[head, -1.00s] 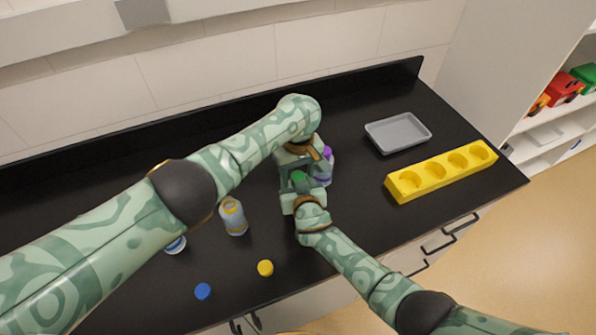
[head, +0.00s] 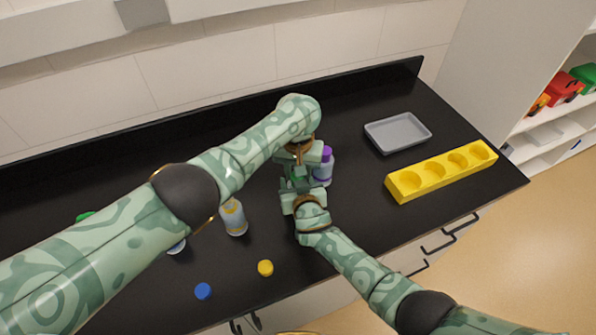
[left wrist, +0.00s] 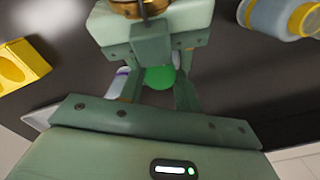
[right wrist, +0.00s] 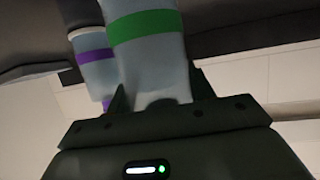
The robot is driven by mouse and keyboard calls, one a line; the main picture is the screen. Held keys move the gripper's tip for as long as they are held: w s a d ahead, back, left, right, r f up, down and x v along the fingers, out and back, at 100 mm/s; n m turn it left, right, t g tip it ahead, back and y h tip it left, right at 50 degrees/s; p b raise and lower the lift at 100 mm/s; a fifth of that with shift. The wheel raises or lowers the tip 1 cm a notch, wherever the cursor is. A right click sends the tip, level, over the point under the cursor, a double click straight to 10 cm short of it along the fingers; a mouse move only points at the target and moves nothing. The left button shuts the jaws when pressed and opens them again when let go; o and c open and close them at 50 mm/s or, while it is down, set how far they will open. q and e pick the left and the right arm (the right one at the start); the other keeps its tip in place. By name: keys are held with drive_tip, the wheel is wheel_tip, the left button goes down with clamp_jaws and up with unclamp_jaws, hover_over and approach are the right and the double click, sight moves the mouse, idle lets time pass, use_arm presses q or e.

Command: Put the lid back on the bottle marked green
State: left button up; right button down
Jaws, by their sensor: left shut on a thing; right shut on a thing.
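The bottle marked green (right wrist: 155,55) has a green band and is held in my right gripper (right wrist: 155,92), which is shut on its body. The green lid (left wrist: 160,77) shows as a round disc between the fingers of my left gripper (left wrist: 158,92), which is shut on it. In the head view my left gripper (head: 299,160) is directly above my right gripper (head: 298,192), and they hide most of the bottle and lid. The lid is at the bottle's top; I cannot tell whether it is seated.
A purple-capped bottle (head: 324,168) stands close to the right of my grippers. A yellow-marked bottle (head: 234,218) stands left. A blue lid (head: 203,291) and yellow lid (head: 265,268) lie in front. A grey tray (head: 398,133) and yellow rack (head: 408,187) are at right.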

use_arm(q)
drive_tip(key=o, duration=1.1)
drive_tip(key=shift+c, duration=0.2)
drive_tip(key=shift+r, duration=2.25)
